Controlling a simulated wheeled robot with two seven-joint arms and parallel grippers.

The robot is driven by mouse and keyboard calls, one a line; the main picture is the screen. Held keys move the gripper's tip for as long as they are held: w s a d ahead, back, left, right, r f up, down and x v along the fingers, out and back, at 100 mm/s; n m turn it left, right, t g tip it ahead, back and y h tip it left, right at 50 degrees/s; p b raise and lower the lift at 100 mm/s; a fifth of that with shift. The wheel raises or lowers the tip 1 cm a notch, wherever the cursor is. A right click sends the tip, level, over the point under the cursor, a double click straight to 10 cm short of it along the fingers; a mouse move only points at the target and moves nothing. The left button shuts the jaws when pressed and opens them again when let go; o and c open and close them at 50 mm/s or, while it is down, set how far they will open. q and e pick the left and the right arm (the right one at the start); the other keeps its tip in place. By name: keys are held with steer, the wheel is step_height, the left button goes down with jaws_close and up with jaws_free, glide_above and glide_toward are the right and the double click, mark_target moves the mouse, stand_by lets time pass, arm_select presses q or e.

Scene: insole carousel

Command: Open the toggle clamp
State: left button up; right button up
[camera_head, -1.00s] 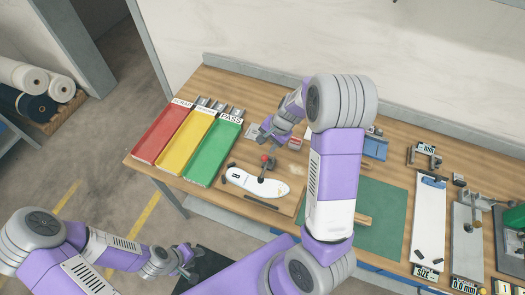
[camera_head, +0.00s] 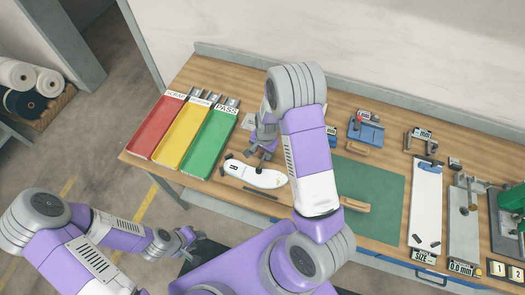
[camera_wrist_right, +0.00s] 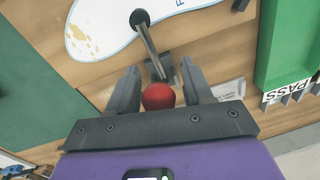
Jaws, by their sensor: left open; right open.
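The toggle clamp shows in the right wrist view, with a red ball knob (camera_wrist_right: 158,97) and a dark metal arm (camera_wrist_right: 148,45) that reaches to a round tip over the white insole (camera_wrist_right: 95,35). My right gripper (camera_wrist_right: 161,82) is open, its fingers on either side of the red knob with a gap on each side. In the head view my right gripper (camera_head: 262,147) is just behind the white insole (camera_head: 256,174) and hides the knob. My left gripper (camera_head: 190,242) is open and empty, off the front of the bench.
Red (camera_head: 156,128), yellow (camera_head: 182,137) and green (camera_head: 209,145) trays stand left of the insole. A green mat (camera_head: 368,200) lies to the right, partly behind my right arm.

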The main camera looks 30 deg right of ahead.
steer(key=shift+f, duration=0.1)
jaws_close()
